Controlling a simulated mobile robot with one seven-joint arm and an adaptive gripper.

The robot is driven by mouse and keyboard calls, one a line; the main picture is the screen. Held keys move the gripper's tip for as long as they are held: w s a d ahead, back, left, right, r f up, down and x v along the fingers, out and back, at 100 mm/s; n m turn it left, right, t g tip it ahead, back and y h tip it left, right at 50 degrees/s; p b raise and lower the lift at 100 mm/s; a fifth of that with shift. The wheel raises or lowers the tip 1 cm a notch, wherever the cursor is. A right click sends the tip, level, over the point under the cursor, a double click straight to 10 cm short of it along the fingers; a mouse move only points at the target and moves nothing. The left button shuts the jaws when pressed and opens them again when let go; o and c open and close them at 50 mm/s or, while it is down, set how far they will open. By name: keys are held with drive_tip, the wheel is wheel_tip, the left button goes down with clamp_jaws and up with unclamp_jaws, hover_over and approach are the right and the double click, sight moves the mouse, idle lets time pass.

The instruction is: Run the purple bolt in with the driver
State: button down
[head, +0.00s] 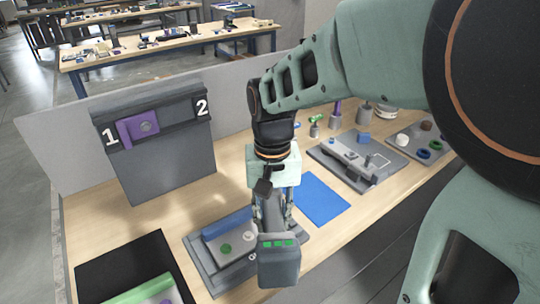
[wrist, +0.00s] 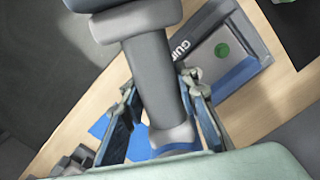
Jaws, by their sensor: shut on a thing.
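My gripper (head: 272,212) is shut on the grey handle of the driver (head: 278,262), which has a block-shaped base with green marks. In the wrist view the driver (wrist: 155,75) runs between the two fingers of my gripper (wrist: 159,84). The driver hangs over the right front part of a grey fixture (head: 206,272) with a light plate. The plate carries a green bolt head (head: 225,249), also in the wrist view (wrist: 222,50). The driver's tip is hidden.
A grey board (head: 165,165) marked 1 and 2 stands at the left back, with a purple bracket (head: 125,133). A blue mat (head: 322,198) lies bare to the right. A black mat (head: 120,262) is at front left. Another grey fixture (head: 340,170) and a parts tray (head: 428,142) stand further right.

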drive_tip(key=shift+f+b, duration=0.45)
drive_tip(key=shift+f, duration=0.15)
idle(1.1)
drive_tip(key=shift+f, duration=0.65)
idle(3.2)
drive_tip(key=shift+r+p, duration=0.1)
drive_tip(key=shift+p, duration=0.2)
drive_tip(key=shift+r+p, duration=2)
drive_tip(key=shift+r, duration=0.45)
drive_tip(key=shift+r+p, duration=1.6)
drive_tip(key=shift+r, duration=0.4)
